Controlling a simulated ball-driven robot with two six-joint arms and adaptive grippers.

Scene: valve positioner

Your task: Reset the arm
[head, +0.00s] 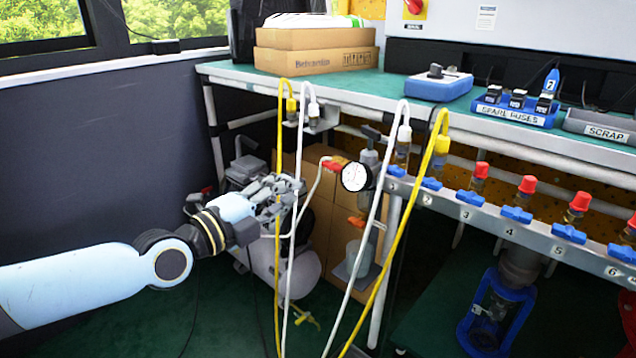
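My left arm comes in from the left, light blue with a black and gold wrist. Its grey gripper (284,192) is in front of the bench's left end, at the hanging yellow hose (279,130) and white hose (304,130). The fingers overlap these hoses in the picture; I cannot tell whether they touch them, or how far the fingers are apart. My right gripper is not in view. A round pressure gauge (356,177) with a red fitting is just right of the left gripper.
The green-topped bench (350,88) carries cardboard boxes (314,60), a blue spare fuses tray (515,108) and a scrap tray (600,126). A manifold rail (485,212) with blue valves and red caps runs along its front. A compressor tank (290,272) stands below. Floor at lower left is clear.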

